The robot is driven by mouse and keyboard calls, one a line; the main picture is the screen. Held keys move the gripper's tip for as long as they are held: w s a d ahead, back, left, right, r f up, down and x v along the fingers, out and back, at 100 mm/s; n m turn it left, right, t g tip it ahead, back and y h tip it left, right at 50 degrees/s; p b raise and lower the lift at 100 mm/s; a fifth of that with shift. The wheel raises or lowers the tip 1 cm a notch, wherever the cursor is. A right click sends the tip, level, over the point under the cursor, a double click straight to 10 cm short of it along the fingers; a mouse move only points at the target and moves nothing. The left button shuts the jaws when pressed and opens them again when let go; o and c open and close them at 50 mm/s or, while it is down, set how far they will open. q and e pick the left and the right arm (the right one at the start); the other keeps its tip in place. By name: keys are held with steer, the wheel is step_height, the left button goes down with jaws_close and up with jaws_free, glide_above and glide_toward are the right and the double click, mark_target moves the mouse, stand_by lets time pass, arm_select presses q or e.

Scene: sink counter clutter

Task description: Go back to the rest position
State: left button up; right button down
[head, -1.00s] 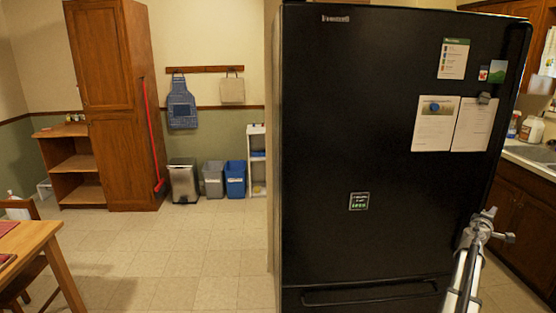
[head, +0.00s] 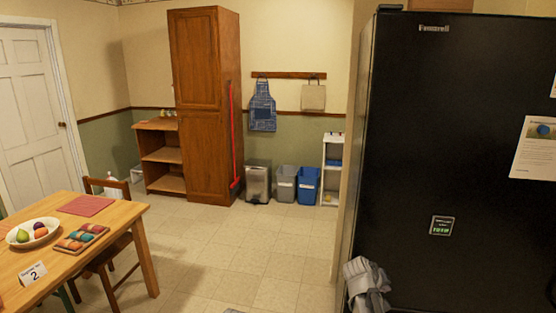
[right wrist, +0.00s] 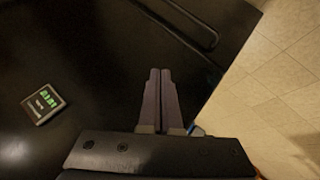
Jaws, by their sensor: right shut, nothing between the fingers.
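I cannot tell how far the fingertips are from the fridge. My left gripper is not in view.
A wooden table (head: 100,233) with a fruit bowl (head: 32,232) stands at the left, a chair (head: 115,250) beside it. A tall wooden cabinet (head: 205,100), a steel bin (head: 257,181) and a blue bin (head: 307,185) stand at the back. Tiled floor (head: 240,250) between is clear.

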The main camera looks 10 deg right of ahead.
steer(key=s+a+f+n+g+y, duration=0.1)
steer(key=s+a+f+y, duration=0.1)
steer(key=s+a, duration=0.5)
steer(key=s+a+f+n+g+y, duration=0.1)
steer(key=s+a, duration=0.5)
steer(key=a, duration=1)
steer(key=s+a+f+n+g+y, duration=0.2)
steer(key=s+a, duration=0.5)
steer(key=a, duration=0.4)
steer(key=shift+s+a+f+g+y, duration=0.2)
steer(key=shift+s+f+g+y, duration=0.15)
steer(key=shift+f+y, duration=0.35)
steer(key=shift+r, duration=0.1)
